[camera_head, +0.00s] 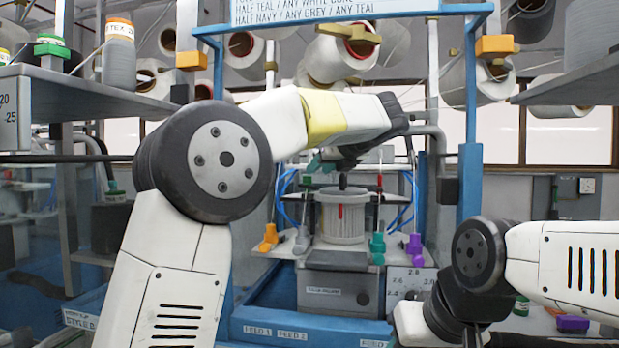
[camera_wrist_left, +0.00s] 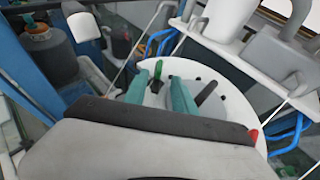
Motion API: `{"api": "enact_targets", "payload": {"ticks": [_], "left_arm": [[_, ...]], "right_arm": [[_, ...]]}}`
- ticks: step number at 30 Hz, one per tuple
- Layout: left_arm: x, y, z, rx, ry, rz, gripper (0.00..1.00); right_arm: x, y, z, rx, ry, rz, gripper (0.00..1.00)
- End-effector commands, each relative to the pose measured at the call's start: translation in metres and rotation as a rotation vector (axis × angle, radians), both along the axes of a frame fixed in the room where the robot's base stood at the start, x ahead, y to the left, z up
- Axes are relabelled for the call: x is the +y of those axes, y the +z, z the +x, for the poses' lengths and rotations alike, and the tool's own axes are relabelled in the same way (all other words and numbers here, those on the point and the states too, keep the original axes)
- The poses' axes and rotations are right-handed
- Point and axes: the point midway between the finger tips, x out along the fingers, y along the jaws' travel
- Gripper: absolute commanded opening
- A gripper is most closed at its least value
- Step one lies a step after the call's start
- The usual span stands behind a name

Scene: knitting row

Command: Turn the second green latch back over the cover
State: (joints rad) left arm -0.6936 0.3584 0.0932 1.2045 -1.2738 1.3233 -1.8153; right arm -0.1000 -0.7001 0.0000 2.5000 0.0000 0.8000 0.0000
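In the left wrist view, a white round cover (camera_wrist_left: 232,108) lies below my left gripper. A small green latch (camera_wrist_left: 160,70) stands at the cover's edge, just beyond the gap between my teal fingertips. My left gripper (camera_wrist_left: 162,92) is open, its fingers apart; I cannot tell whether either touches the latch. A dark lever (camera_wrist_left: 207,92) sits right of the fingers. In the head view, my left gripper (camera_head: 335,162) hangs over the white ribbed cylinder (camera_head: 342,222) of the machine. The green latch cannot be made out there. My right gripper's fingers are out of sight.
Orange (camera_head: 269,237), teal (camera_head: 377,247) and purple (camera_head: 414,246) knobs stand around the cylinder. Blue posts (camera_head: 470,180) frame the machine, with yarn cones (camera_head: 335,55) above. In the left wrist view, a grey bar (camera_wrist_left: 250,45) and blue tubes (camera_wrist_left: 285,132) crowd the right side.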

Motion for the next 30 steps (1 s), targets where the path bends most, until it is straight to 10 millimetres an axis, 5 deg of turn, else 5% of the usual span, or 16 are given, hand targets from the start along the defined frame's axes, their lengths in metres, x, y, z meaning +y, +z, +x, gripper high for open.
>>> {"api": "enact_targets", "payload": {"ticks": [12,23,28,30], "left_arm": [[0.026,-0.024,0.05,0.0,0.003,0.0,0.32],[0.029,-0.026,0.056,-0.001,0.003,-0.001,0.32],[0.029,-0.026,0.056,-0.001,0.003,-0.001,0.0],[0.029,-0.026,0.056,-0.001,0.003,-0.001,0.0]], "right_arm": [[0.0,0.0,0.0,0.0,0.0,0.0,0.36],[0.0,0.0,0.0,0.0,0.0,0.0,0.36],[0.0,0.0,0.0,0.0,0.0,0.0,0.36],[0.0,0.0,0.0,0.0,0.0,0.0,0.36]]}}
